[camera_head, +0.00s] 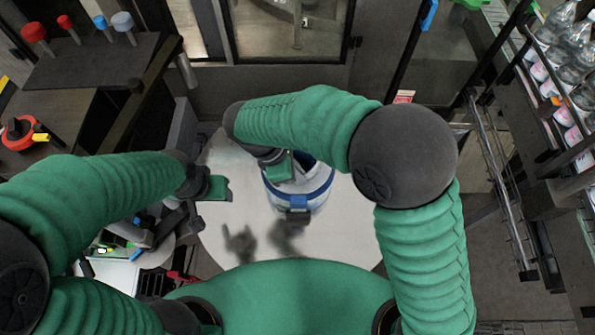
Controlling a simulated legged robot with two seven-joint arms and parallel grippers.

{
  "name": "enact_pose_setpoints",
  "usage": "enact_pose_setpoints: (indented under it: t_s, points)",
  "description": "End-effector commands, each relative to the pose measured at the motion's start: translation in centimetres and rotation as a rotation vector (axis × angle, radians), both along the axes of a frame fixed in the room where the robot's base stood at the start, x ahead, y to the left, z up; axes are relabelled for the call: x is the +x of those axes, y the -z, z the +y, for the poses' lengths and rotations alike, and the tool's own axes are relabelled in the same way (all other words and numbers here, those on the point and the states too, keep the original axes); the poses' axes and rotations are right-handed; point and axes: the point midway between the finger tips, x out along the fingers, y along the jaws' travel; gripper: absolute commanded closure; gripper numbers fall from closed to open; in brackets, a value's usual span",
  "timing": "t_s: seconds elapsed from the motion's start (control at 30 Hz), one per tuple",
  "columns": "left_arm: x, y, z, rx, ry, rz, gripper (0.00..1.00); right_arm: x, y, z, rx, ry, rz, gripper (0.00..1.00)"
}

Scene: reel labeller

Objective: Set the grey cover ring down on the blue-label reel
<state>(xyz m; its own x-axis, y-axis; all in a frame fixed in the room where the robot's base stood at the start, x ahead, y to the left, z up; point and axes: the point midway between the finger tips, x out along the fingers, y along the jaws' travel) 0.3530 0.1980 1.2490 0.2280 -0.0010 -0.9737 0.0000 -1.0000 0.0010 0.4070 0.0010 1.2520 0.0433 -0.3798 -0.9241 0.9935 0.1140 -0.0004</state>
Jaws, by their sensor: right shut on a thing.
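A round, pale reel with a blue band (318,197) is under my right gripper, over the white round table. A dark block shows at its front edge. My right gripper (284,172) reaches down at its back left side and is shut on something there. The grey cover ring cannot be told apart from the reel with certainty; the gripper and arm hide part of this spot. Whether the held piece touches the reel cannot be told. My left gripper (217,188) is over the table's left edge, apart from the reel; its jaw opening is unclear.
The white round table (345,225) is bare around the reel, with shadows in front. Cluttered equipment (145,235) stands at its left. Red and blue knobs (100,22) stand on a dark panel at the upper left. A rack of bottles (570,65) is at the far right.

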Motion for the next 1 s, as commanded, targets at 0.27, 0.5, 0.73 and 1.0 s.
enact_pose_setpoints:
  t_s: [0.27, 0.5, 0.73, 1.0]
  points:
    - [0.0, 0.1, 0.0, 0.000, 0.000, 0.000, 0.47, 0.0, 0.4, 0.0, -0.001, 0.000, 0.000, 1.00]
    - [0.0, -0.6, 0.0, 0.000, 0.000, 0.000, 0.47, -0.2, -0.2, -0.3, 0.000, 0.000, -0.001, 1.00]
    - [0.0, -0.5, 0.0, 0.000, 0.000, 0.000, 0.47, -0.2, -0.1, -0.3, 0.000, 0.000, -0.001, 0.89]
    - [0.0, -0.5, 0.0, 0.000, 0.000, 0.000, 0.47, -0.2, -0.1, -0.3, 0.000, 0.000, 0.000, 0.65]
